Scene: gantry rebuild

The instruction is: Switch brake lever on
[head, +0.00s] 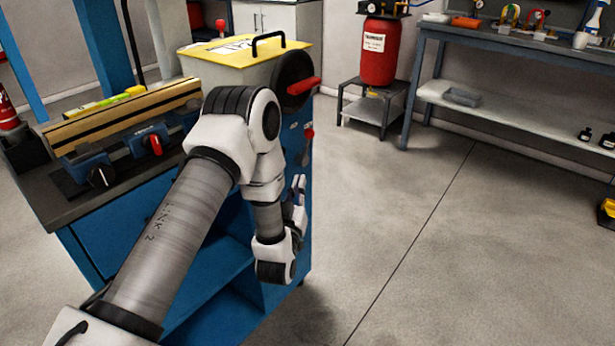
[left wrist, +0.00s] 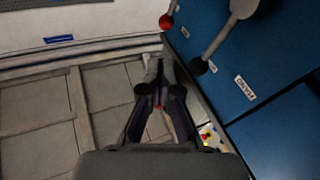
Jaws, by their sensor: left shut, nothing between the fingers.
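A lever with a red knob (head: 308,133) sits on the right side of the blue cabinet (head: 200,292). A red-knobbed lever (left wrist: 166,21) shows at the top of the left wrist view, on the blue panel. The labels are too small to tell which is the brake lever. My left gripper (head: 299,188) is beside the cabinet's right side, below the red knob, and apart from it. Its fingers (left wrist: 160,85) are together and empty in the left wrist view. My right gripper is not in view.
A black disc with a red handle (head: 303,86) stands out above the lever. A yellow-topped box (head: 285,52) is behind my arm. A red tank (head: 378,52) on a stand and a workbench (head: 490,44) are farther back.

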